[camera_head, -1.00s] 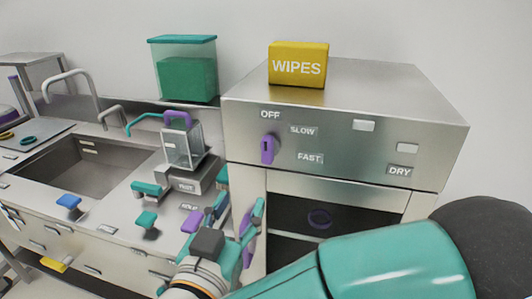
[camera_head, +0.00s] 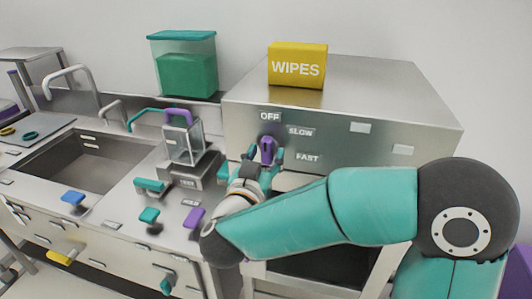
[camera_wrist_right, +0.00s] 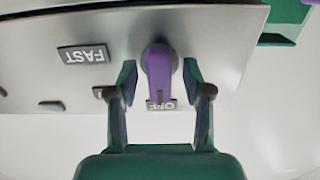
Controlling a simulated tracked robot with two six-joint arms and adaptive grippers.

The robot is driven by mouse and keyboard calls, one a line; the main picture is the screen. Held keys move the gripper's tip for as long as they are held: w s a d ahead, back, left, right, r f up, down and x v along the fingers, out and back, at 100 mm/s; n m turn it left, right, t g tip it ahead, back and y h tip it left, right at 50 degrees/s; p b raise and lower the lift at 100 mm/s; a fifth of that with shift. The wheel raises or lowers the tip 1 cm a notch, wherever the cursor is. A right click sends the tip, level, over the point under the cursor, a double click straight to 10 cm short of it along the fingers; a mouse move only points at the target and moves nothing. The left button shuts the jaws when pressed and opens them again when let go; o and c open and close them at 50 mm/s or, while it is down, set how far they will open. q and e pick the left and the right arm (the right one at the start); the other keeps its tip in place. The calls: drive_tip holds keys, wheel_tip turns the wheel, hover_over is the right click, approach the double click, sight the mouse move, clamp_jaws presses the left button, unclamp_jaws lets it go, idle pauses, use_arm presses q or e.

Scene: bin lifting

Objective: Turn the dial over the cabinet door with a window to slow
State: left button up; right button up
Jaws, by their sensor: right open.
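The purple dial (camera_head: 267,148) is on the steel front panel of the cabinet, beside the OFF, SLOW and FAST labels. It points up at the OFF label (camera_head: 270,117); the SLOW label (camera_head: 300,131) is to its right. My right gripper (camera_head: 264,154) is at the dial, open, with one finger on each side of it. In the right wrist view the dial (camera_wrist_right: 160,75) stands between the two fingers (camera_wrist_right: 163,84), with visible gaps on both sides. The cabinet door with a window (camera_head: 340,262) is below, partly hidden by my right arm. My left gripper is out of view.
A yellow WIPES box (camera_head: 297,66) stands on the cabinet top (camera_head: 385,85). To the left are a counter with a sink (camera_head: 80,163), a clear container with a purple handle (camera_head: 184,142) and several coloured knobs and handles. A green container (camera_head: 186,70) stands behind.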

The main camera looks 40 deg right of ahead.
clamp_jaws()
drive_tip(key=shift+d, duration=0.2)
drive_tip(key=shift+a, duration=0.15)
drive_tip(key=shift+f+m+b, duration=0.2)
drive_tip(key=shift+m+b, duration=0.6)
drive_tip(key=shift+b, duration=0.35)
drive_tip(key=m+b, duration=0.4)
drive_tip(key=shift+f, duration=0.15)
drive_tip(key=shift+m+b, duration=2.1)
